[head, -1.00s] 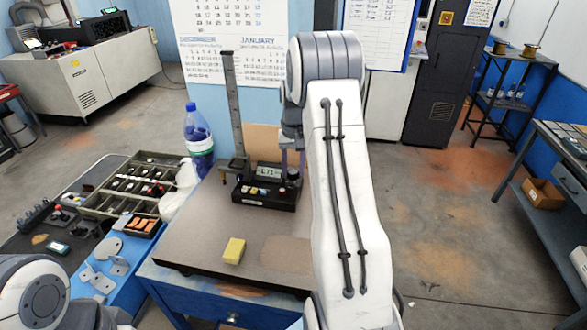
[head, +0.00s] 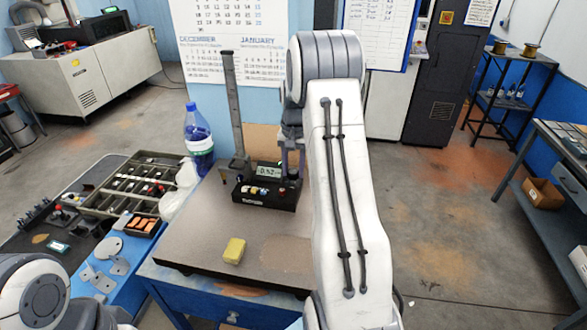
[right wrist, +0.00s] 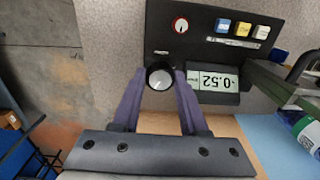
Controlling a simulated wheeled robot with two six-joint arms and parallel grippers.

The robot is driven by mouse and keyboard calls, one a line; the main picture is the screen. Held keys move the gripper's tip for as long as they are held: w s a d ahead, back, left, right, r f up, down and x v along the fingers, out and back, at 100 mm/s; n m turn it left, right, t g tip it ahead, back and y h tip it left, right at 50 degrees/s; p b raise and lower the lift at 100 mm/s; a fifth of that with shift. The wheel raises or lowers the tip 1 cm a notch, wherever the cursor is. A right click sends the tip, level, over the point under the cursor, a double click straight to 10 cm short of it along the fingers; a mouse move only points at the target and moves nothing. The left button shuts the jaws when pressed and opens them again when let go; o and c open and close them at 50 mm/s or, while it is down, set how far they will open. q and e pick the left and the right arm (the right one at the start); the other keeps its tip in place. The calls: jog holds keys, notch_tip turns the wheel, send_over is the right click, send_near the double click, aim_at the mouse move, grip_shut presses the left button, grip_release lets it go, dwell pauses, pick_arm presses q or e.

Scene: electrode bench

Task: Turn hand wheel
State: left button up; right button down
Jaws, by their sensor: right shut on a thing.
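The hand wheel (right wrist: 160,76) is a small round knob with a bright silver face and a dark rim, on the black electrode instrument (right wrist: 225,35). In the right wrist view my right gripper (right wrist: 160,84) has its two purple fingers closed on the wheel from both sides. In the head view the instrument (head: 263,198) stands at the back of the bench, and my right gripper (head: 292,160) is at its right end, partly hidden by my own arm. The display (right wrist: 213,80) beside the wheel reads about 0.52, apparently with a minus sign. My left gripper is not in view.
A tall grey column (head: 234,105) rises behind the instrument. A water bottle (head: 198,140) stands left of it. A yellow sponge (head: 234,251) lies on the bench top (head: 195,240), with clear room around it. A parts tray (head: 135,185) is at the left.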

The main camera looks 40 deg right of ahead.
jog(key=shift+c, duration=2.2)
grip_release()
